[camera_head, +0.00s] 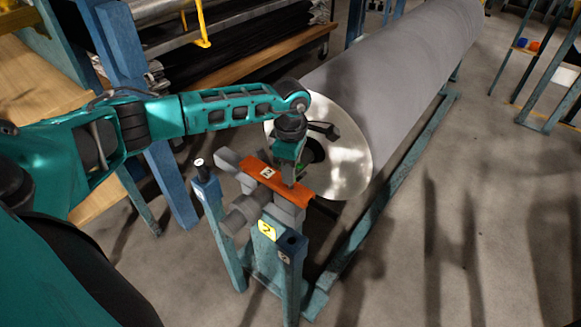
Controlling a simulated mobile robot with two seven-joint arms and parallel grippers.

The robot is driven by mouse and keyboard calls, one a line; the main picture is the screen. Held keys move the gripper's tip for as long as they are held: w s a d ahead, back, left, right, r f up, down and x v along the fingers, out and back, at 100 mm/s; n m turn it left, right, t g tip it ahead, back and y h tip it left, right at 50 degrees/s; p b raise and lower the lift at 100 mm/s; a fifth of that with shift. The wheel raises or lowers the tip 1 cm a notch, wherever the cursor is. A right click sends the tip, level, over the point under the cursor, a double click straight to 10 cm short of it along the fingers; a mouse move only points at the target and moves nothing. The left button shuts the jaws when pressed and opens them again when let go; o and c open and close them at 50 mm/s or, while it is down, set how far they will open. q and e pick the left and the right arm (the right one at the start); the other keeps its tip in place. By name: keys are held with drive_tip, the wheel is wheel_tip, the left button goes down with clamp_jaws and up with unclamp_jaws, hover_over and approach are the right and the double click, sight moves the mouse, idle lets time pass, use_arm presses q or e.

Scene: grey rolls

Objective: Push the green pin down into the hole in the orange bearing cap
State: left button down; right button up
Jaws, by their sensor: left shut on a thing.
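The orange bearing cap (265,173) lies across the grey bearing block on top of the teal stand, with a white label on it. My left gripper (291,178) points down at the right part of the cap, close above or touching it. It is shut on the green pin, of which only a small green bit (300,167) shows beside the fingers. The pin's lower end and the hole are hidden by the gripper, so I cannot tell how deep the pin sits. My right gripper is not in view.
A big grey roll (400,75) with a shiny metal end disc (345,160) lies right behind the cap on a teal frame. The stand (290,262) has a post on each side and a yellow label. A wooden bench (40,80) is at left.

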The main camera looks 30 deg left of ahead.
use_arm(q)
drive_tip(key=shift+f+b, duration=0.95)
drive_tip(key=shift+f, duration=0.35)
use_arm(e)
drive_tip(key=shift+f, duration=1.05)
use_arm(q)
drive_tip(key=c, duration=0.8)
unclamp_jaws()
drive_tip(key=shift+r, duration=0.1)
drive_tip(key=shift+w, duration=0.1)
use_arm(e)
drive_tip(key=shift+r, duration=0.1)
use_arm(q)
drive_tip(key=shift+a+r, duration=0.1)
wheel_tip(320, 180, up, 13)
drive_tip(key=shift+f+p, duration=0.2)
drive_tip(key=shift+p, duration=0.85)
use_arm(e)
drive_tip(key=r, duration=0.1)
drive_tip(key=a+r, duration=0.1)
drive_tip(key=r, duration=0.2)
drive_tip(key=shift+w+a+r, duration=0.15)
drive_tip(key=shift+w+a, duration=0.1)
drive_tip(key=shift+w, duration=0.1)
use_arm(q)
drive_tip(key=shift+s+f, duration=0.1)
drive_tip(key=shift+s, duration=0.2)
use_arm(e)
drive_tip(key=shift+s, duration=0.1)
